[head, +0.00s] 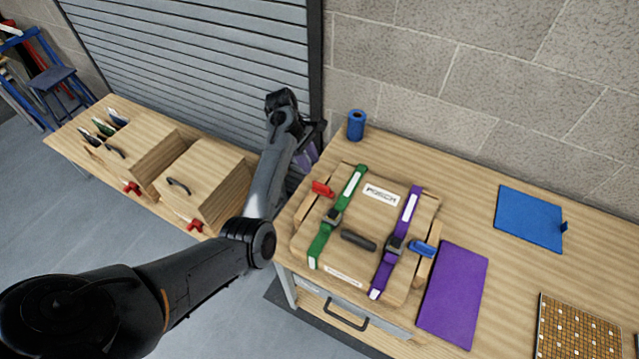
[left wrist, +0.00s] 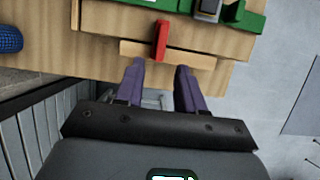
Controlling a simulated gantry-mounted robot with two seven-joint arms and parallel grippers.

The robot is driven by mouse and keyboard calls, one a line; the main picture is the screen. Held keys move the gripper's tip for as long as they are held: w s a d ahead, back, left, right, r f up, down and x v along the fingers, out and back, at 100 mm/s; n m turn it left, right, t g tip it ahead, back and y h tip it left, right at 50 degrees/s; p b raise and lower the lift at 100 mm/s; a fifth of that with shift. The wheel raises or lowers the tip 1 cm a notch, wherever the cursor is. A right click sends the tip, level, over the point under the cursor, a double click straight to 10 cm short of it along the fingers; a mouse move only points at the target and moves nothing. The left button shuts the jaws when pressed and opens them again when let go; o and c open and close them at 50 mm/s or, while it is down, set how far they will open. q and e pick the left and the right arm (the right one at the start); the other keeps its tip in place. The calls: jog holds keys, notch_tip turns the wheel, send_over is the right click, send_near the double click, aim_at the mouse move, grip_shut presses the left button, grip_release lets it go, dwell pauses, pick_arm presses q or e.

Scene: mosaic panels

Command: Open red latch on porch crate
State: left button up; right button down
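The porch crate (head: 372,225) is a wooden case on the bench with a white label, a black handle, and green and purple straps. Its red latch (head: 322,188) sits at the left end beside the green strap (head: 337,220); a blue latch (head: 421,248) is at the right end. The red latch (left wrist: 161,40) stands out from a wooden strip in the left wrist view. My left gripper (head: 308,156) is just beyond the crate's left end. Its purple fingers (left wrist: 159,80) are open and apart, with the red latch ahead of the gap, not between them. My right gripper is not in view.
A blue roll (head: 356,125) stands by the wall behind the crate. A purple panel (head: 453,293) lies right of the crate, with a blue panel (head: 530,217) and a mosaic panel (head: 578,330) farther right. Two wooden boxes with red latches stand on the left bench (head: 70,137).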

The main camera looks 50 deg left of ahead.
aim_at(320, 184)
pick_arm(q)
jog(key=x, duration=0.9)
jog(key=shift+d+f, duration=0.1)
jog(key=shift+f, duration=0.25)
jog(key=shift+c, duration=0.3)
grip_shut()
